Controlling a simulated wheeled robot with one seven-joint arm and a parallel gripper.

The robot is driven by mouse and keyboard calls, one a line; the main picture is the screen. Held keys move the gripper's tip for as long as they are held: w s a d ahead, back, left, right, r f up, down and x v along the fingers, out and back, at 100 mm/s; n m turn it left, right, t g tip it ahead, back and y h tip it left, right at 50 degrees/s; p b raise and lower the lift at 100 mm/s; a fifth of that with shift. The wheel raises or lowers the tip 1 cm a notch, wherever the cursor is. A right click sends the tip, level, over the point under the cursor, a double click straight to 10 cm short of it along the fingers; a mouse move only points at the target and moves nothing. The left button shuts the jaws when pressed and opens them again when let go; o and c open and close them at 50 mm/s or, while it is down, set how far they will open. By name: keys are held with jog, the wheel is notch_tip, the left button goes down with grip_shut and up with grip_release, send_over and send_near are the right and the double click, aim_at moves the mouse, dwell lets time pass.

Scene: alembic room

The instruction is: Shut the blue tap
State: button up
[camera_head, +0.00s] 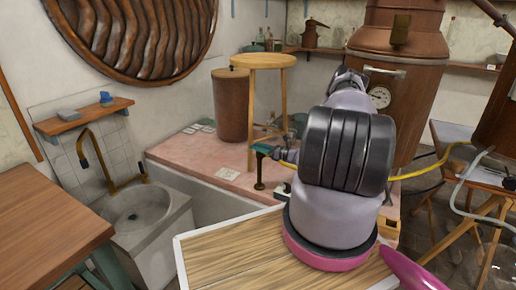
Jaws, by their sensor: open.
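A small tap with a blue-green handle (262,148) shows near the middle, just left of my arm, at the front edge of the pink-topped plinth (200,157).
A wooden stool (262,62) stands on the plinth behind the tap. A copper still (408,70) stands behind my arm, with a yellow hose (420,172) at right. A stone sink (145,212) and wooden table (50,222) are at left. A wood-topped surface (225,258) lies in front.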

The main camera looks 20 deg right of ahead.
jog(key=shift+s+d, duration=0.1)
jog(key=v, duration=0.7)
jog(key=shift+s, duration=0.15)
